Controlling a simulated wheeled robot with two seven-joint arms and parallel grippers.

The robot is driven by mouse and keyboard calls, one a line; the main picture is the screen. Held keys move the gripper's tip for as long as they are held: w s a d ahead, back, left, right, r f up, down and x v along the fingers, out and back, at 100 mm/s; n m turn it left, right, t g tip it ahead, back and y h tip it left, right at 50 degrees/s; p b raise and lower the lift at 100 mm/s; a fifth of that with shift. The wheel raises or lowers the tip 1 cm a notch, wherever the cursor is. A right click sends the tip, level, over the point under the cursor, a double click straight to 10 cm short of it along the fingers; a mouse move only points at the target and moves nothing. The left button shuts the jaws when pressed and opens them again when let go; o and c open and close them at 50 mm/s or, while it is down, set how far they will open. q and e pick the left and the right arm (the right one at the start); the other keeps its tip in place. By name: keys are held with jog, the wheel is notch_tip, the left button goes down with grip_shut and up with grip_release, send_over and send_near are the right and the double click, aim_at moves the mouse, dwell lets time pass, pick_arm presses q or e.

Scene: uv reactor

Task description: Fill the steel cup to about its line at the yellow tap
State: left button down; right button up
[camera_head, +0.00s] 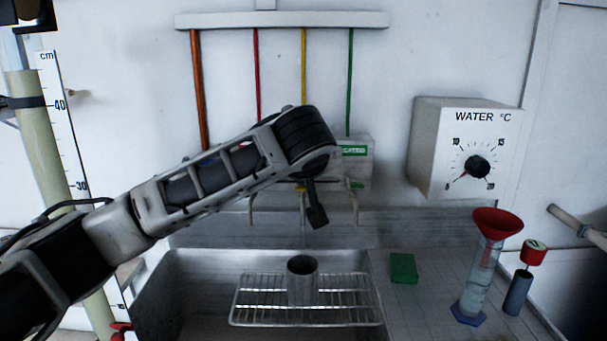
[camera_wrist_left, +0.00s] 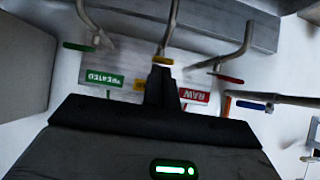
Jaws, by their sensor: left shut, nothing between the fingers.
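The steel cup (camera_head: 302,284) stands upright on the wire rack (camera_head: 250,312) in the sink, below the yellow tap (camera_head: 302,207). The yellow tap's handle also shows in the left wrist view (camera_wrist_left: 163,60), just beyond my fingertips. My left gripper (camera_head: 318,217) is shut and empty, pointing down in front of the tap row, a little right of the yellow spout. In the left wrist view its shut fingers (camera_wrist_left: 161,72) appear close to the yellow handle; contact cannot be told. My right gripper is out of view.
Green (camera_wrist_left: 80,47) and red (camera_wrist_left: 230,79) tap handles flank the yellow one. A green sponge (camera_head: 403,268), a red funnel in a cylinder (camera_head: 497,223) and a red-topped tube (camera_head: 518,290) stand on the right-hand counter. A water dial box (camera_head: 440,150) hangs above.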

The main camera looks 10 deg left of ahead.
aim_at(304, 207)
pick_arm(q)
jog(key=shift+r, duration=0.4)
pick_arm(e)
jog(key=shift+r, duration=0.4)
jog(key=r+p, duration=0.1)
jog(key=p, duration=0.4)
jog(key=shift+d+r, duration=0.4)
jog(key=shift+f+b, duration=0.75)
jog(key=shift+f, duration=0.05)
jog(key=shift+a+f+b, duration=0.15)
jog(key=shift+b, duration=0.45)
pick_arm(q)
jog(key=s+r, duration=0.4)
jog(key=r, duration=0.8)
jog(key=shift+s+d, duration=0.25)
jog(key=shift+s, duration=0.1)
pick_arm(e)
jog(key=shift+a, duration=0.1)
